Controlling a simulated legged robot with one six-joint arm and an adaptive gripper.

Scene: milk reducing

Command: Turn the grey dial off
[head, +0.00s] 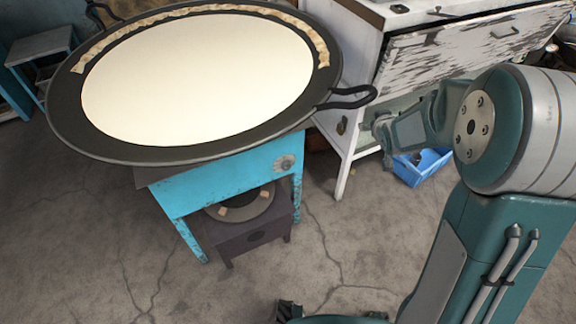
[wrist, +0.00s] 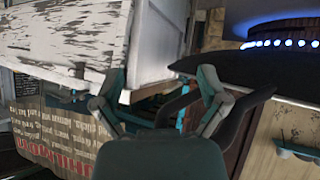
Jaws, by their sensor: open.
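The grey dial (head: 286,163) is a small round knob on the upper right of the blue stove's (head: 235,178) front, under the wide black pan (head: 70,118). Its setting is too small to read. My gripper (head: 390,128) is partly hidden behind my own arm, to the right of the dial and apart from it, near the pan's right handle (head: 350,97). In the wrist view my gripper (wrist: 155,90) has its fingers spread with nothing held. I cannot make out the dial there. Blue flame (wrist: 282,43) glows beside the pan's dark edge (wrist: 225,70).
The pan holds pale milk (head: 190,85). A white worn cabinet (head: 350,45) stands behind my gripper, with a blue crate (head: 425,165) by it on the floor. A dark burner box (head: 240,230) sits under the stove. The cracked floor (head: 340,240) in front is clear.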

